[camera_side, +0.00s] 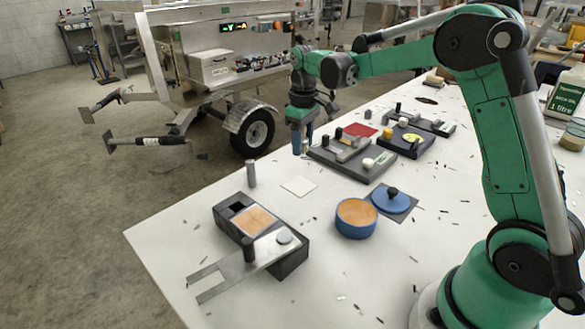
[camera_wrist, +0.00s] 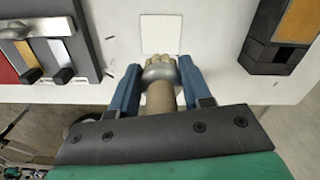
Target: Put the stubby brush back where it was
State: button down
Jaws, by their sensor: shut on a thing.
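My gripper (camera_side: 301,152) is above the far-left edge of the white table in the side view. In the wrist view its two blue fingers (camera_wrist: 157,88) are shut on the stubby brush (camera_wrist: 160,72), which has pale bristles, a grey collar and a wooden handle. The bristle end points away from the gripper, towards a white square (camera_wrist: 161,27) on the table. The white square also shows in the side view (camera_side: 299,186), lying bare. The fingers mostly hide the brush in the side view.
A dark box with a metal slide (camera_side: 247,265), an upright grey peg (camera_side: 251,174), an open blue pot (camera_side: 357,231) and its blue lid (camera_side: 381,204) stand nearby. A dark tray with sliders (camera_side: 335,160) lies right of the gripper. A trailer (camera_side: 205,60) stands beyond the table.

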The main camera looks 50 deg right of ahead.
aim_at(301, 186)
notch_tip(301, 186, down, 9)
jog(key=shift+f, duration=0.1)
dwell(0.3)
jog(key=shift+c, duration=2)
grip_release()
jog(key=shift+f, duration=0.1)
